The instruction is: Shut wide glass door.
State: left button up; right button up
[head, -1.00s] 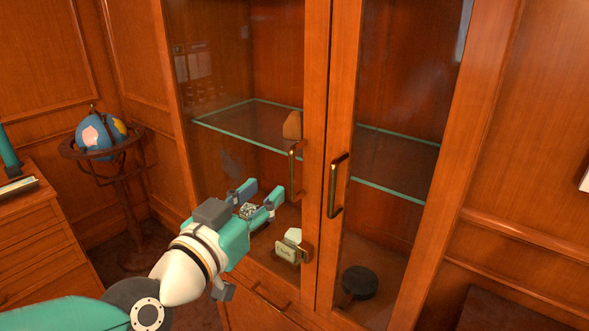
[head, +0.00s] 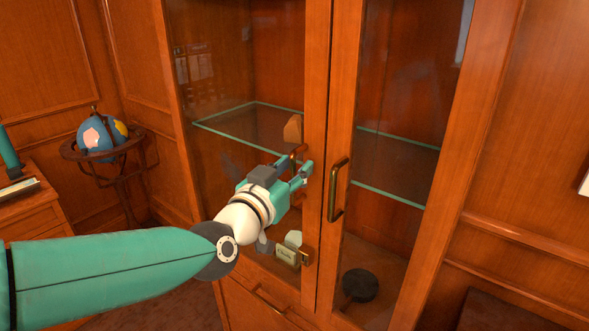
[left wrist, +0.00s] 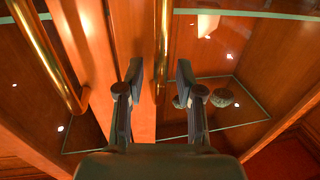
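The wide glass door (head: 316,70) is the left wood-framed door of the tall cabinet in the head view. I cannot tell whether it stands slightly ajar. Its brass handle (left wrist: 163,45) is mostly hidden by my gripper in the head view. My left gripper (head: 301,164) is at this handle, in front of the door's inner edge. In the left wrist view my left gripper (left wrist: 159,70) is open, with the handle showing between and beyond its two fingers. I cannot tell whether they touch it. My right gripper is not in view.
The right glass door (head: 342,80) has its own brass handle (head: 338,188) close beside my left gripper. Behind the glass are a shelf (head: 250,104), a wooden block (head: 293,129), a small clock-like object (head: 288,254) and a dark round object (head: 359,285). A globe (head: 101,134) stands left.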

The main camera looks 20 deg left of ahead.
pick_arm(q)
grip_shut()
jog(key=shift+s+a+b, duration=0.2)
jog(key=shift+s+b, duration=0.15)
jog(key=shift+s, duration=0.05)
jog(key=shift+o, duration=0.7)
grip_release()
